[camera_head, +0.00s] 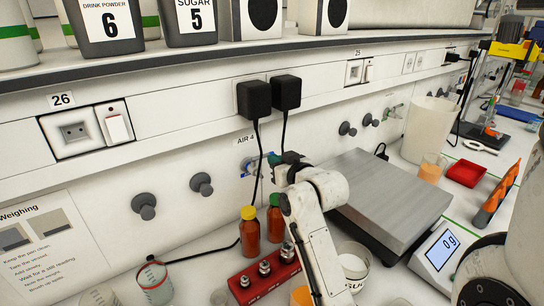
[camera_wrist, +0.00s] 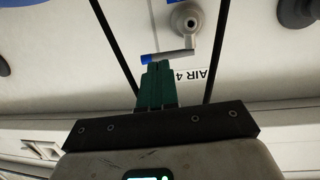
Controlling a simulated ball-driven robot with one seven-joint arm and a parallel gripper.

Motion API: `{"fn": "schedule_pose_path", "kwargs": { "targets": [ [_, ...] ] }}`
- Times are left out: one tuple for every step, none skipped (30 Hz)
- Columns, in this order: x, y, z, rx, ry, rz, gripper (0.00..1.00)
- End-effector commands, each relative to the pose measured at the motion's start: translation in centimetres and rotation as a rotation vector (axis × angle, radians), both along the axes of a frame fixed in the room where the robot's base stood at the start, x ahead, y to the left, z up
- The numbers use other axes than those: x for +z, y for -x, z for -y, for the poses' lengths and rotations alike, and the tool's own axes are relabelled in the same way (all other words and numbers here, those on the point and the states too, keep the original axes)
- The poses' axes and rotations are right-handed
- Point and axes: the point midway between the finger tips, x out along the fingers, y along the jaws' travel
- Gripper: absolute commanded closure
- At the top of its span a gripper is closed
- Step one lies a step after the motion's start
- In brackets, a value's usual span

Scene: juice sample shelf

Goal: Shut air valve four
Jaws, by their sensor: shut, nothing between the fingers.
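The air valve four, with a pale round body and a lever ending in a blue grip, shows in the wrist view (camera_wrist: 186,20). Its lever (camera_wrist: 168,57) lies nearly crosswise there. The "AIR 4" label (camera_head: 246,139) is on the wall panel in the head view, and reads upside down in the wrist view. The valve (camera_head: 250,166) is partly hidden behind a cable and my gripper in the head view. My gripper (camera_wrist: 158,66) has green fingers shut together and empty. Their tips are right at the lever's blue end; I cannot tell whether they touch.
Two black plugs (camera_head: 269,95) hang cables down past the valve, one on each side of my fingers in the wrist view. Below are orange bottles (camera_head: 250,232), a red weight block (camera_head: 264,279) and a scale (camera_head: 390,203). Dark knobs (camera_head: 201,184) stick out at left.

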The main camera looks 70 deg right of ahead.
Motion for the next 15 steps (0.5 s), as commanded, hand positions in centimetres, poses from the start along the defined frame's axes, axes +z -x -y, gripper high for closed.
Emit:
{"fn": "schedule_pose_path", "kwargs": {
  "targets": [
    [0.0, -0.5, 0.4, 0.000, -0.001, -0.002, 1.00],
    [0.0, -0.7, 0.6, 0.000, -0.001, -0.002, 1.00],
    [-0.1, -1.0, 0.8, 0.000, -0.001, 0.000, 1.00],
    [-0.2, -1.1, 0.9, 0.000, -0.001, 0.001, 1.00],
    [-0.2, -1.3, 1.0, 0.000, 0.000, 0.000, 1.00],
    [-0.3, -1.4, 1.1, 0.000, 0.000, 0.000, 1.00],
    [-0.3, -1.5, 1.2, 0.000, -0.001, -0.001, 1.00],
    [-0.4, -1.6, 1.2, 0.000, -0.001, -0.001, 1.00],
    [-0.4, -1.6, 1.3, 0.000, 0.000, 0.000, 1.00],
    [-0.4, -1.7, 1.3, 0.000, 0.000, 0.000, 1.00],
    [-0.4, -1.7, 1.3, 0.000, 0.000, 0.000, 1.00],
    [-0.4, -1.7, 1.3, 0.000, 0.000, 0.000, 1.00],
    [-0.5, -1.7, 1.3, 0.000, 0.001, 0.001, 1.00],
    [-0.4, -1.7, 1.3, 0.000, 0.000, 0.000, 1.00],
    [-0.4, -1.7, 1.3, 0.000, 0.000, 0.000, 1.00]
  ]
}}
